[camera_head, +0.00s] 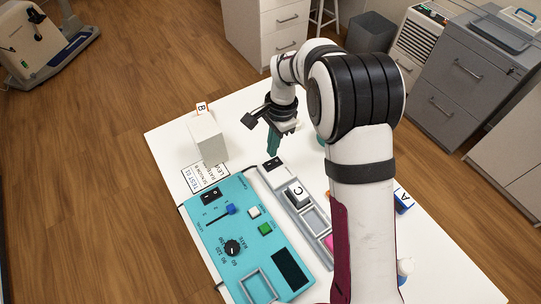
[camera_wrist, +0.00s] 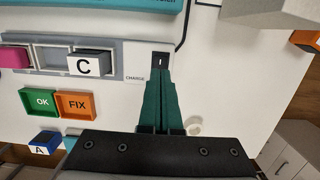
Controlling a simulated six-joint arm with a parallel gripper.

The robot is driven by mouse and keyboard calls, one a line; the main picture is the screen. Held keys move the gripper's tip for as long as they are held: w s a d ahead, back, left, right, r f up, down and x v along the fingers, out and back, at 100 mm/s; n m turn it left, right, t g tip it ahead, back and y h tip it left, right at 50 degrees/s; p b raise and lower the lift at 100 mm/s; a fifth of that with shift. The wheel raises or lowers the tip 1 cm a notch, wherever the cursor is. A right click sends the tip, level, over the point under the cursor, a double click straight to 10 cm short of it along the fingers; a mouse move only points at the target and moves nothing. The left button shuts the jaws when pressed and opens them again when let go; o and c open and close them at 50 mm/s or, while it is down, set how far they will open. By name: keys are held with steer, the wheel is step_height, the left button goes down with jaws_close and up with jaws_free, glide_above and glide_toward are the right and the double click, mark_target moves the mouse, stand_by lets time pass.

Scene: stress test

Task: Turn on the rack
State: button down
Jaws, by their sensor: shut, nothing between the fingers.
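The grey rack (camera_head: 314,221) lies on the white table beside the teal panel. It also shows in the wrist view (camera_wrist: 129,58), holding a block marked C (camera_wrist: 88,64) and a pink block (camera_wrist: 14,58). At its end is a black rocker switch (camera_head: 272,164) with a small white mark, next to a "CHARGE" label; the switch also shows in the wrist view (camera_wrist: 160,62). My gripper (camera_head: 272,151) is shut and empty, its green fingers pointing down. In the wrist view its fingertips (camera_wrist: 160,77) appear right by the switch; I cannot tell whether they touch it.
The teal panel (camera_head: 215,235) has its own black switch, slider, knob and buttons. A pale box (camera_head: 207,138) stands near the table's back left. A green OK tray (camera_wrist: 42,101), an orange FIX tray (camera_wrist: 76,103) and a blue block marked A (camera_wrist: 43,143) lie beside the rack.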

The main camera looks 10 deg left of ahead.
mark_target(270, 164)
steer(key=shift+s+a+f, duration=0.1)
steer(key=shift+s+f, duration=0.05)
steer(key=shift+f, duration=0.95)
steer(key=shift+s+a+f, duration=0.1)
steer(key=shift+f, duration=1)
steer(key=shift+s+a+f, duration=0.1)
steer(key=shift+f, duration=0.15)
steer(key=shift+w+d+r, duration=0.2)
steer(key=shift+w+d, duration=0.4)
